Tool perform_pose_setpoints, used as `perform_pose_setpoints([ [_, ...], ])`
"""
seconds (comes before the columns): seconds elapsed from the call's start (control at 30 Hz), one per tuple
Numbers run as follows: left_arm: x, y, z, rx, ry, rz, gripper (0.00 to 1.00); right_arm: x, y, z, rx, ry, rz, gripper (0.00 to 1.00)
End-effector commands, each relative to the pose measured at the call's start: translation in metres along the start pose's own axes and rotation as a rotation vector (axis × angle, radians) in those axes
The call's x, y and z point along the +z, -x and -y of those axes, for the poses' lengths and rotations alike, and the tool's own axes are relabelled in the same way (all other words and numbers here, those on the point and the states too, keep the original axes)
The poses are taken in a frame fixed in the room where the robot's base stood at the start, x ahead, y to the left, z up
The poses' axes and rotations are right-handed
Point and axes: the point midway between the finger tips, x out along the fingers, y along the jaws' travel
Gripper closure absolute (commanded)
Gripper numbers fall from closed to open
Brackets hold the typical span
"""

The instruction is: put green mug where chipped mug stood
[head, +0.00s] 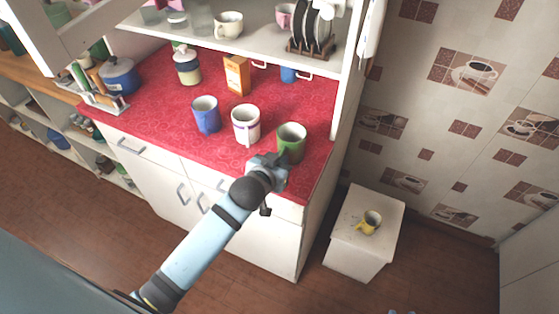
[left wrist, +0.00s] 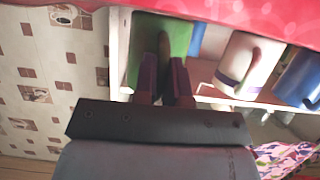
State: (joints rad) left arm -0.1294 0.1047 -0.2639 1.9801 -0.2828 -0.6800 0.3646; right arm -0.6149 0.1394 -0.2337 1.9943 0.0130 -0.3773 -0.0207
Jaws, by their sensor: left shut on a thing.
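The green mug (head: 291,141) is upright at the right front of the red counter. My left gripper (head: 268,166) is shut on it from the front. In the left wrist view the green mug (left wrist: 176,38) is upside down in the picture, with the fingers (left wrist: 164,75) closed around its handle. I cannot tell whether its base touches the cloth. A yellow mug (head: 369,222) stands apart on a low white cabinet at the right; I cannot make out whether it is chipped. My right gripper is not in view.
A white mug with a purple band (head: 246,125) stands close left of the green mug, then a blue mug (head: 206,115). Behind are an orange carton (head: 236,75) and a jar (head: 187,66). The low white cabinet (head: 345,250) has bare top around the yellow mug.

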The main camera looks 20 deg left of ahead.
Motion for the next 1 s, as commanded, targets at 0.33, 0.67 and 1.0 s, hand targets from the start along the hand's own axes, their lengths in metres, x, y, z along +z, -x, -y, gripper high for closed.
perform_pose_setpoints([
  [0.33,0.002,-0.001,0.000,0.000,0.000,0.000,0.66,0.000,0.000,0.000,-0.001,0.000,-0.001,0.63],
  [0.67,-0.001,0.000,0.000,0.000,0.000,-0.001,0.63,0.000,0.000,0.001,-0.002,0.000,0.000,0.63],
  [1.0,0.001,0.058,0.000,0.000,0.002,0.001,0.63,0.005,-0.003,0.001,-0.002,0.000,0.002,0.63],
])
